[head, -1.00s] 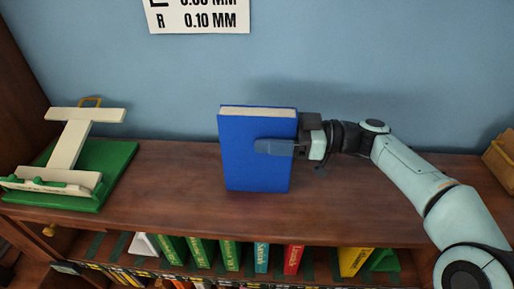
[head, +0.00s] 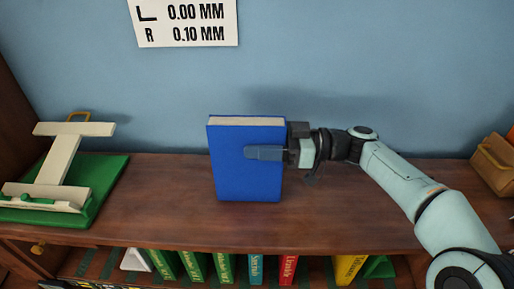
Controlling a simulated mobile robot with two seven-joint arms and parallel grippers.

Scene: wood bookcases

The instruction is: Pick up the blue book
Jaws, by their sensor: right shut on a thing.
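The blue book (head: 235,180) stands upright above the brown wooden top of the bookcase (head: 340,215), its pale page edge facing up. I cannot tell whether its lower edge touches the wood. My right gripper (head: 268,153) comes in from the right and is shut on the book's right side. One finger lies across the front cover; the other is hidden behind the book. My left gripper is not in view.
A green base with a cream stand (head: 66,165) is on the left of the top. Several books, such as a red one (head: 288,270), stand on the shelf below. A tan box (head: 494,165) is at the far right. A blue wall with a sign (head: 187,25) rises behind.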

